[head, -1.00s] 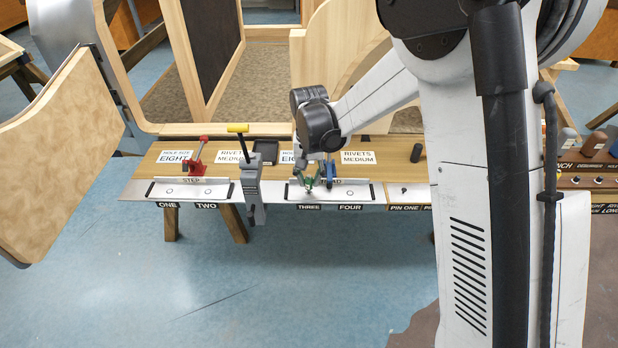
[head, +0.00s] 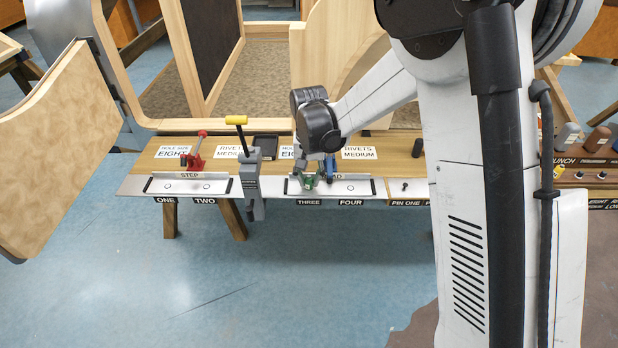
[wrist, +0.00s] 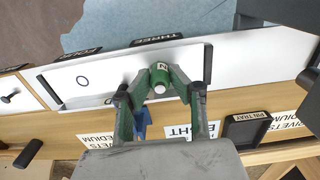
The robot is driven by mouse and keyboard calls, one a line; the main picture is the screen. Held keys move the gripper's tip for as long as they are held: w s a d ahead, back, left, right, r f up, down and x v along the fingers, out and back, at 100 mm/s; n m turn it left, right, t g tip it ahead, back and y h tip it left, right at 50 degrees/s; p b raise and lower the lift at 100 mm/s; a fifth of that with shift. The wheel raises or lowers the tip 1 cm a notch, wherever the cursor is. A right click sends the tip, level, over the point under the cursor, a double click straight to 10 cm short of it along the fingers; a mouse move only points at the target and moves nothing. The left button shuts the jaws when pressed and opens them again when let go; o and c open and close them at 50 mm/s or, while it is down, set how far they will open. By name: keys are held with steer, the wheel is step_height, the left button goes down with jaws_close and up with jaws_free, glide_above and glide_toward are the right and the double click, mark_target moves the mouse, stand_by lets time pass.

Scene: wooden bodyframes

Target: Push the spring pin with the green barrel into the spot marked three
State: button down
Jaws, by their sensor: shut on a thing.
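The spring pin with the green barrel (wrist: 160,76) is between my fingertips in the wrist view, its pale round end facing the camera. My gripper (wrist: 160,88) is shut on it, one dark green finger at each side. The pin is over the white strip (wrist: 110,62), below the THREE label (wrist: 157,39). The hole at three is hidden behind pin and fingers, so I cannot tell whether the pin is in it. In the head view my gripper (head: 308,181) is low over the strip, above the THREE sign (head: 309,202).
An empty ringed hole (wrist: 82,80) is by the FOUR label. A blue part (head: 330,169) stands close behind my gripper. A grey tool with a yellow handle (head: 236,120) and a red clamp (head: 194,155) stand to the left. A black pin tray (wrist: 245,130) lies behind the strip.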

mark_target(309, 178)
steer(key=c, duration=1.5)
jaws_free()
step_height(309, 178, up, 12)
steer(key=s+d+r+t, duration=0.2)
steer(key=s+d+r, duration=0.3)
steer(key=s+d, duration=0.3)
steer(key=s+d+r+t, duration=0.3)
steer(key=s+d+r, duration=0.3)
steer(key=s, duration=0.4)
steer(key=s+d, duration=0.1)
steer(key=s, duration=0.2)
steer(key=s+d+f+t, duration=0.1)
steer(key=s+d, duration=0.1)
steer(key=s, duration=0.1)
steer(key=s+d+f+t, duration=0.1)
steer(key=s, duration=0.2)
steer(key=shift+s+d+f, duration=0.2)
steer(key=shift+d+f, duration=0.05)
